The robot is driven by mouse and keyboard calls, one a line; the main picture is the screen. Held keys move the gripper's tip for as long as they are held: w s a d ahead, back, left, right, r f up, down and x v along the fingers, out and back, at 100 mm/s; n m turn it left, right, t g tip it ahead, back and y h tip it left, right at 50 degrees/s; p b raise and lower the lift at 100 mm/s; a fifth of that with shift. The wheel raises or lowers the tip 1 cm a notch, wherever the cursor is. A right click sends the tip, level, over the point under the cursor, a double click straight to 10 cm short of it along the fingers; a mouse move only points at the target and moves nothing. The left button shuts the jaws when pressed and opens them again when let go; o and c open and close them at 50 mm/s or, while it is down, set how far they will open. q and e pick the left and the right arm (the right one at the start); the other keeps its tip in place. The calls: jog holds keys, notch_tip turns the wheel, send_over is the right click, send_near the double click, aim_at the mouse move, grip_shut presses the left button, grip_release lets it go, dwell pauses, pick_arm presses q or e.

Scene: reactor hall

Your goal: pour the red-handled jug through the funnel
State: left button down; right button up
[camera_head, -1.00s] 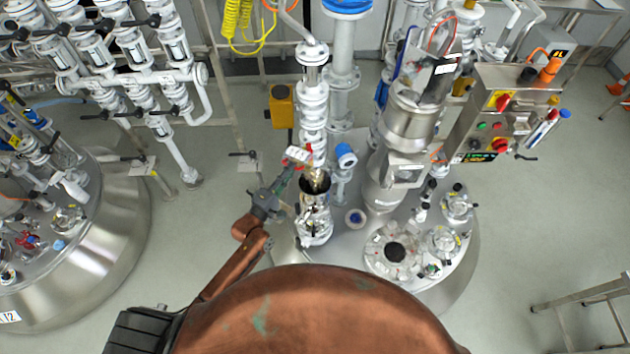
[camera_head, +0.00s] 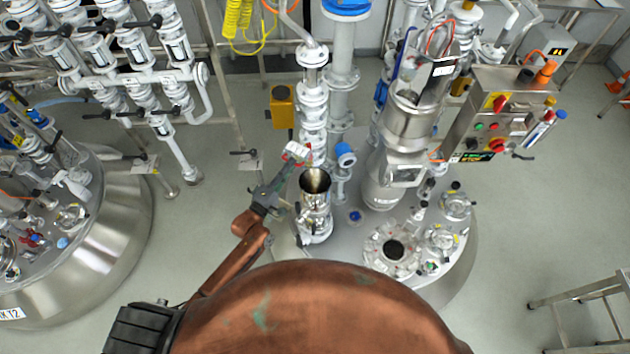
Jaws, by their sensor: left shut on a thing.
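The jug (camera_head: 297,150) is small and whitish, with red showing at its handle. It is just behind and left of the funnel's mouth, and seems tilted; its contents cannot be made out. The metal funnel (camera_head: 315,182) stands on a white flanged fitting on the vessel top, its wide mouth facing up and its inside visible. My left gripper (camera_head: 287,168) is shut on the jug by the handle side, left of the funnel. The fingertips are too small to see clearly. My right gripper is out of view.
White vertical pipework (camera_head: 313,105) rises close behind the jug and funnel. A steel column (camera_head: 395,150) and a control panel (camera_head: 490,125) stand to the right. Glass ports fill the vessel's right front. Open floor lies left of the vessel.

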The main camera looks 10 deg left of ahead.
pick_arm(q)
jog(key=shift+r+m, duration=0.15)
jog(key=shift+m, duration=0.25)
jog(key=shift+a+m+p, duration=0.1)
jog(key=shift+m+p, duration=0.2)
jog(key=shift+p, duration=0.05)
